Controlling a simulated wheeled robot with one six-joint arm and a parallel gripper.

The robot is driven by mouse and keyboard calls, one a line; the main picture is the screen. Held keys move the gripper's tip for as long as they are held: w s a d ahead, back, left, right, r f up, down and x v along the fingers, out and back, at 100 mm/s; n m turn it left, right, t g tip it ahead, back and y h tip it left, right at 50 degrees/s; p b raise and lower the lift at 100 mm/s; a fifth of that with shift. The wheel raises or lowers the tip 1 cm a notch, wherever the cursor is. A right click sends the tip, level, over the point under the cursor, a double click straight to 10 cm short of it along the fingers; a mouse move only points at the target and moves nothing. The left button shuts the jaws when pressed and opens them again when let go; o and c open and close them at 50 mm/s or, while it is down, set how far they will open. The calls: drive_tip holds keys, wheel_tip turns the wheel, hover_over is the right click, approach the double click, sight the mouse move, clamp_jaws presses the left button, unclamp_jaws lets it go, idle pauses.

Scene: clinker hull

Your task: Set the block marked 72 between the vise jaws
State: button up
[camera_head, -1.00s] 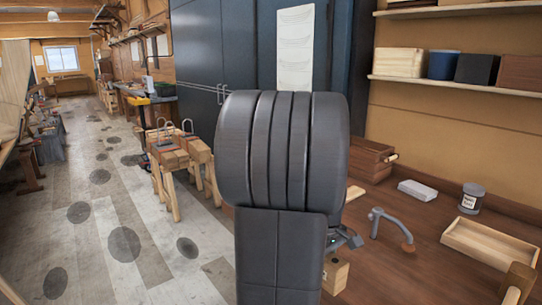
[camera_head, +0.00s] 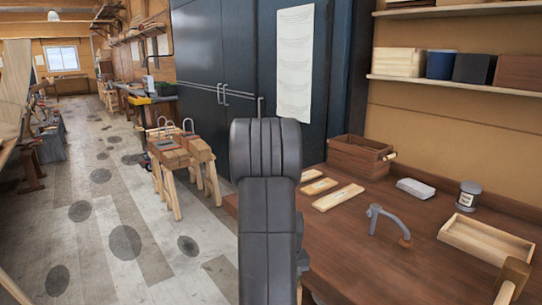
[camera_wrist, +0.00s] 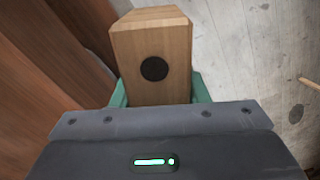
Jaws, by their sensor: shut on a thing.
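My gripper (camera_wrist: 159,92) is shut on a wooden block (camera_wrist: 152,35) in the wrist view, with green fingertips at its two sides. The block has a pale brown face with a round black spot. No number shows on the sides in view, so I cannot tell whether it is marked 72. In the head view my arm hides the gripper and the block. I cannot make out the vise jaws in either view.
The brown workbench (camera_head: 400,262) carries pale labelled strips (camera_head: 337,197), a brown crate (camera_head: 358,157), a grey clamp-like tool (camera_head: 388,218), a jar (camera_head: 470,195) and a shallow tray (camera_head: 485,240). Sawhorses (camera_head: 182,165) stand left of it. The floor (camera_head: 120,235) is open further left.

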drive_tip(key=w+a+f+m, duration=0.1)
drive_tip(key=a+f+m, duration=0.1)
drive_tip(key=a+f, duration=0.3)
wheel_tip(320, 180, down, 4)
drive_tip(key=shift+w+r+m, duration=0.1)
drive_tip(key=shift+w+m, duration=0.25)
drive_tip(key=shift+m, duration=0.05)
